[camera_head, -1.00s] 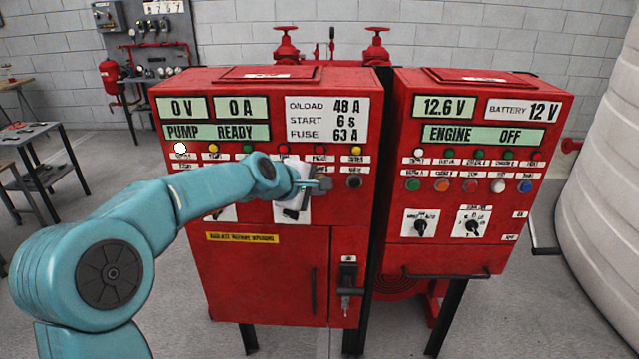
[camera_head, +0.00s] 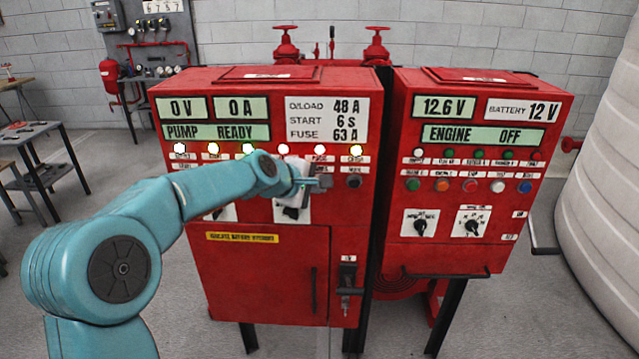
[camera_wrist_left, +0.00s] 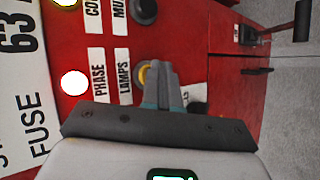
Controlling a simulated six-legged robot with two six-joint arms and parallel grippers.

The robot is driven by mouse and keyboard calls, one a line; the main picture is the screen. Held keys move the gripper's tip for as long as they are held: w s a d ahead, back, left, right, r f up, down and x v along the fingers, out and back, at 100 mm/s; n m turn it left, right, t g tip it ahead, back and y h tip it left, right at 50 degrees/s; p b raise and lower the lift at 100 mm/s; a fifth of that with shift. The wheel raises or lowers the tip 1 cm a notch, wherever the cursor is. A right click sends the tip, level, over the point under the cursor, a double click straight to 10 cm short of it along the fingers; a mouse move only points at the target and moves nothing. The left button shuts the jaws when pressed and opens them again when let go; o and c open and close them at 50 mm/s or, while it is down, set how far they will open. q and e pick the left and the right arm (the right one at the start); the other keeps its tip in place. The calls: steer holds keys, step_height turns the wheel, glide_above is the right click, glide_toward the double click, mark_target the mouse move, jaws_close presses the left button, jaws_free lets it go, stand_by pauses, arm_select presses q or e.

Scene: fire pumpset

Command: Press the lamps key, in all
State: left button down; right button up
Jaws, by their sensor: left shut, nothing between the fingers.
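The left red panel (camera_head: 250,285) carries a row of lamps, all lit bright: the leftmost lamp (camera_head: 180,148) looks white and the rightmost lamp (camera_head: 356,149) yellowish. My left gripper (camera_head: 325,182) is shut and empty, its tips at the panel face below the lamp row. In the left wrist view, the yellow lamps key (camera_wrist_left: 144,74) sits beside the label "LAMPS" (camera_wrist_left: 124,75). The shut fingertips (camera_wrist_left: 160,80) are at this key and hide part of it. They seem to touch it. My right gripper is not in view.
A black key (camera_head: 353,182) sits just right of my gripper. The right red panel (camera_head: 480,250) stands alongside, with its own lamps, coloured keys and rotary switches. A large white tank (camera_head: 610,150) stands at the right.

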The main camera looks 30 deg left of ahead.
arm_select(q)
steer(key=shift+s+d, duration=0.45)
steer(key=shift+s, duration=0.3)
steer(key=shift+s+d, duration=0.45)
steer(key=shift+s, duration=0.25)
steer(key=shift+s+d, duration=0.4)
steer(key=shift+s, duration=0.35)
steer(key=shift+s+d, duration=0.45)
steer(key=shift+s, duration=0.25)
steer(key=shift+w+f, duration=0.1)
